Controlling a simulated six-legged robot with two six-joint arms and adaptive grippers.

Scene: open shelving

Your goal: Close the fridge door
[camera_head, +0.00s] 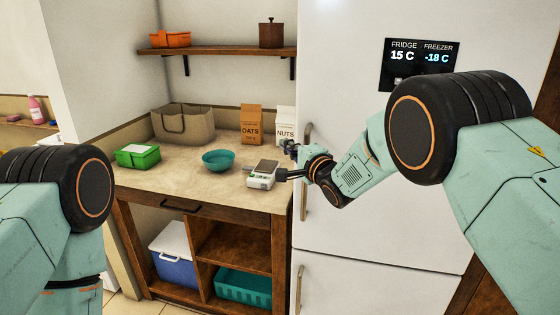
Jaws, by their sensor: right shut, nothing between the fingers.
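The white fridge (400,215) fills the right half of the view. Its upper door and lower door (375,280) both look flush, with a thin seam between them. A long brass handle (304,200) runs along the left edge of the upper door, partly hidden by my right wrist. A dark display on the upper door (420,64) reads fridge 15 C and freezer -18 C. My right gripper (281,162) is shut and empty, just left of the handle, in front of the counter's right end. I cannot tell if it touches anything. My left gripper is out of view; only my left arm shows.
The wooden counter (180,184) stands left of the fridge. It bears a green basket (137,156), teal bowl (218,160), white scale (262,175), oats box (251,125), nuts box (286,120) and woven bag (183,126). A wall shelf (220,50) hangs above.

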